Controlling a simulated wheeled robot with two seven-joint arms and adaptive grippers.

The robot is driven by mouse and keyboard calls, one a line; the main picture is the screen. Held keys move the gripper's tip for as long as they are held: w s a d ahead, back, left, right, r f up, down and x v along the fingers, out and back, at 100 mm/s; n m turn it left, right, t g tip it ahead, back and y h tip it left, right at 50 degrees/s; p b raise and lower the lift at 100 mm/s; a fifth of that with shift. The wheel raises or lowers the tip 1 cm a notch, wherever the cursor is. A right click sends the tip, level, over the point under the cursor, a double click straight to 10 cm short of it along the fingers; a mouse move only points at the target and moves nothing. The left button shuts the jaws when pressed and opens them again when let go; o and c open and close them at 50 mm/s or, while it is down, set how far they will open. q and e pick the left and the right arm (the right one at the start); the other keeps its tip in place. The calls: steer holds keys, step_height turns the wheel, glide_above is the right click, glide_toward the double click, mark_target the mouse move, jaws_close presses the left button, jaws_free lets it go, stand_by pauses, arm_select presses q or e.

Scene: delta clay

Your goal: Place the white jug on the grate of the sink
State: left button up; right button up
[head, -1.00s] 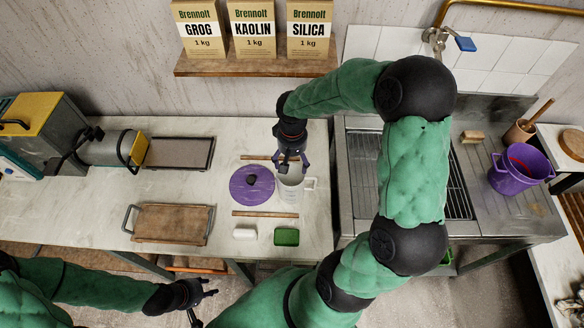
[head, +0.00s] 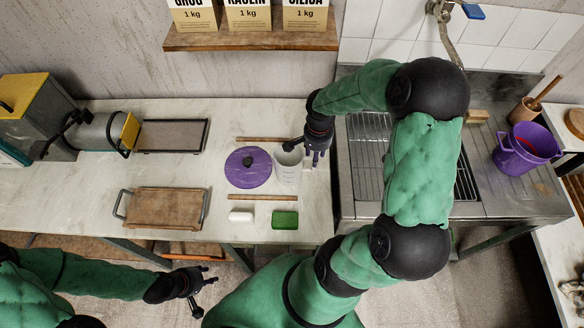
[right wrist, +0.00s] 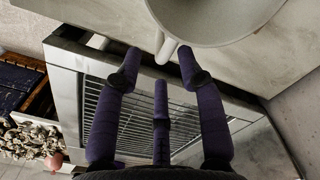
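The white jug (head: 287,172) stands upright on the worktable, just right of a purple round lid or disc. My right gripper (head: 312,158) is at the jug's right side, by its handle. In the right wrist view the jug (right wrist: 215,18) is at the top, and its handle (right wrist: 165,47) points between my spread, open fingers (right wrist: 158,75). I cannot tell whether they touch it. The sink grate (head: 368,155) lies right of the worktable, partly hidden by my right arm. It also shows below my fingers (right wrist: 178,118). My left gripper (head: 202,285) is open and empty, in front of the table.
Beside the jug are the purple disc (head: 248,168), wooden sticks (head: 262,197), a white block (head: 240,216) and a green block (head: 285,220). A purple bucket (head: 522,152) stands on the sink's right side. A shelf (head: 250,40) with bags hangs behind.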

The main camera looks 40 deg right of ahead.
mark_target(313, 170)
steer(key=shift+f+b, duration=0.6)
steer(key=shift+f, duration=2.25)
jaws_close()
